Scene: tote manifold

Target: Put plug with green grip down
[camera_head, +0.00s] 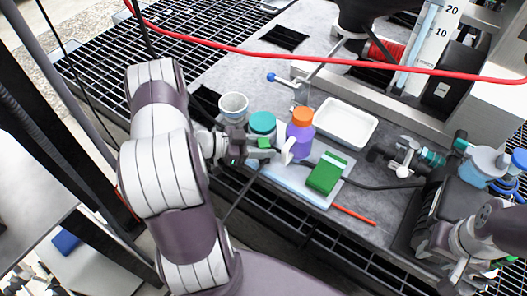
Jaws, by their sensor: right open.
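My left gripper (238,149) is low over the grey work surface, beside a jar with a green lid (262,122) and a purple bottle with an orange cap (301,128). A small green piece (264,143), possibly the plug's green grip, shows at its fingertips. I cannot tell whether the fingers are shut on it. A green block (327,173) lies on a pale blue tray (314,199) to the right. My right gripper (459,268) is open at the lower right, partly hidden by its own arm, with small green bits near it.
A grey-white cup (233,107) stands behind the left gripper. A white tray (340,127) lies farther back. A red hose (330,62) crosses above. A valve fitting (407,155) and a blue-lidded vessel (486,162) stand at the right. A red-orange stick (354,216) lies near the front edge.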

